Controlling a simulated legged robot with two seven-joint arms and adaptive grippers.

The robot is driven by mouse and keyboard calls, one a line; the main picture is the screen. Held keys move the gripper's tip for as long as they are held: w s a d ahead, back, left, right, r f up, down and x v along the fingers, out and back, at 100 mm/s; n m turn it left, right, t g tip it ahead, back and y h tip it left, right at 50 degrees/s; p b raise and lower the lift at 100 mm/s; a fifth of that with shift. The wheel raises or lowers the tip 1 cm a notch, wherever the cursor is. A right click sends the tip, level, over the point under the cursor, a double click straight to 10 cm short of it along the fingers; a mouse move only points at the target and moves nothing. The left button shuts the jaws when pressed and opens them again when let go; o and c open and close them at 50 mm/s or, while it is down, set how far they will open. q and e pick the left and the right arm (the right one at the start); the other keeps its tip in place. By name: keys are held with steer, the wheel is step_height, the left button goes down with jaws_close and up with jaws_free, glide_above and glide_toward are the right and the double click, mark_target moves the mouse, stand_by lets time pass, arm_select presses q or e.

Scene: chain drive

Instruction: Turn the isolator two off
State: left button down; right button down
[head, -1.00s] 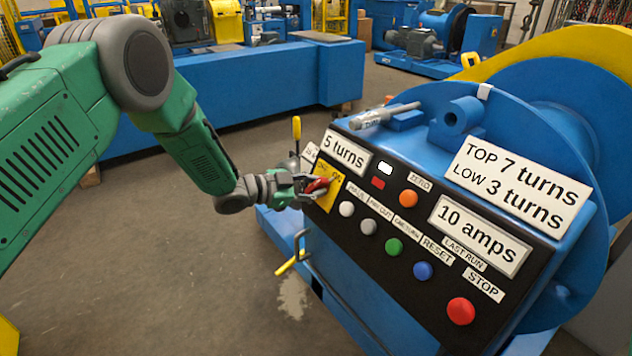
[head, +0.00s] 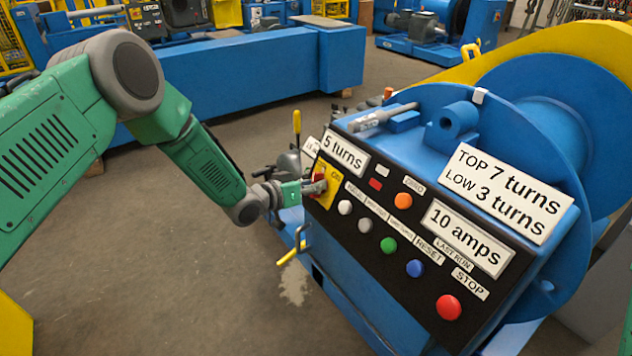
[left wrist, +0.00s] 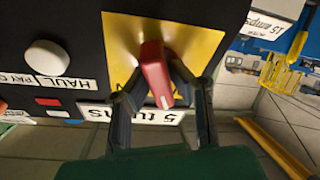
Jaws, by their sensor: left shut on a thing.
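The isolator is a red handle (head: 319,176) on a yellow plate (head: 325,194) at the left end of the black control panel. My left gripper (head: 309,188) is shut on this handle. In the left wrist view the handle (left wrist: 155,70) is between the two dark fingers, with a white mark near its end. The yellow plate (left wrist: 122,35) lies behind it. In the head view the fingers partly hide the handle and plate, and the plate's lettering is too small to read surely. No number two shows on it. My right gripper is not in view.
The panel has white, green, blue and orange buttons and a red stop button (head: 449,307) right of the isolator. A "5 turns" display (head: 345,154) sits just above the plate. A yellow-handled lever (head: 297,122) stands behind. The floor at left is open.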

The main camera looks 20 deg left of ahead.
arm_select(q)
steer(key=shift+a+n+y+p, duration=0.15)
steer(key=shift+n+y+p, duration=0.4)
steer(key=shift+n, duration=1.95)
steer(key=c, duration=1.5)
jaws_free()
steer(key=shift+a, duration=0.1)
steer(key=v, duration=1.2)
steer(key=shift+f, duration=0.15)
